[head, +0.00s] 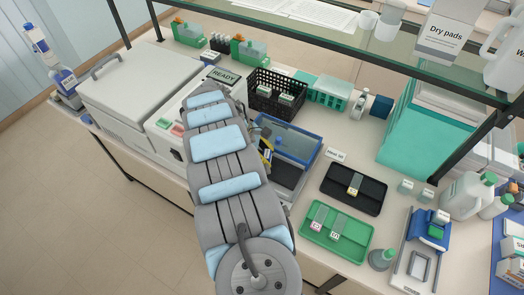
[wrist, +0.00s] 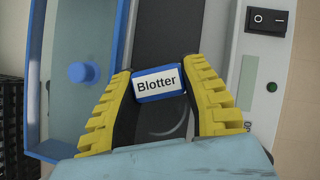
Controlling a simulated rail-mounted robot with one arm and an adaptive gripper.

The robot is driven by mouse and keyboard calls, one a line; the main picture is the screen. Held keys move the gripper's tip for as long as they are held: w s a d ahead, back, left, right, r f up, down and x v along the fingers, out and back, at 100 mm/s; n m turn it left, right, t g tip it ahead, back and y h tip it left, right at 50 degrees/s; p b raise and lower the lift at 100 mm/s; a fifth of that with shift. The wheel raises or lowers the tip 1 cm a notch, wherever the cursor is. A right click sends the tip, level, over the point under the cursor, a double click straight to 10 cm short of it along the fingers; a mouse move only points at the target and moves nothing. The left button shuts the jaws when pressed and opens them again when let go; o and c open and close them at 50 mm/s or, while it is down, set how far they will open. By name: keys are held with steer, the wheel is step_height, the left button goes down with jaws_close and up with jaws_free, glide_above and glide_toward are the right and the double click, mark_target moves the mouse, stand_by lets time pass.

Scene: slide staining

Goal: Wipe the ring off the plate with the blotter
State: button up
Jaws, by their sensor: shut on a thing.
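The blotter (wrist: 158,84), a small block with a white label and blue edges, sits between the yellow fingers of my gripper (wrist: 157,80) in the wrist view. The fingers are shut on it. It is over the dark plate (wrist: 165,35). A faint pale arc, part of the ring (wrist: 176,127), shows on the plate between my fingers; the rest is hidden. I cannot tell whether the blotter touches the plate. In the head view my arm hides most of the gripper, and part of the dark plate (head: 289,174) shows beside it.
A blue-framed clear lid (head: 290,142) stands at the plate's far side; its blue knob (wrist: 82,72) shows in the wrist view. A power switch (wrist: 267,19) is on the right panel. A black tray (head: 340,199) and a green tray (head: 322,244) lie to the right.

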steer(key=shift+s+d, duration=0.2)
steer(key=shift+d, duration=0.1)
steer(key=shift+s+d+r+p, duration=0.15)
steer(key=shift+s+d+p, duration=0.05)
steer(key=shift+d+p, duration=0.2)
steer(key=shift+s+d+r+p, duration=0.1)
steer(key=shift+s+d+p, duration=0.15)
steer(key=shift+d, duration=0.2)
steer(key=shift+s+d+f+p, duration=0.15)
steer(key=shift+s+d+p, duration=0.2)
steer(key=shift+d, duration=0.4)
step_height(320, 180, up, 6)
steer(key=p, duration=0.2)
steer(key=shift+p, duration=0.4)
step_height(320, 180, up, 3)
steer(key=shift+p, duration=0.85)
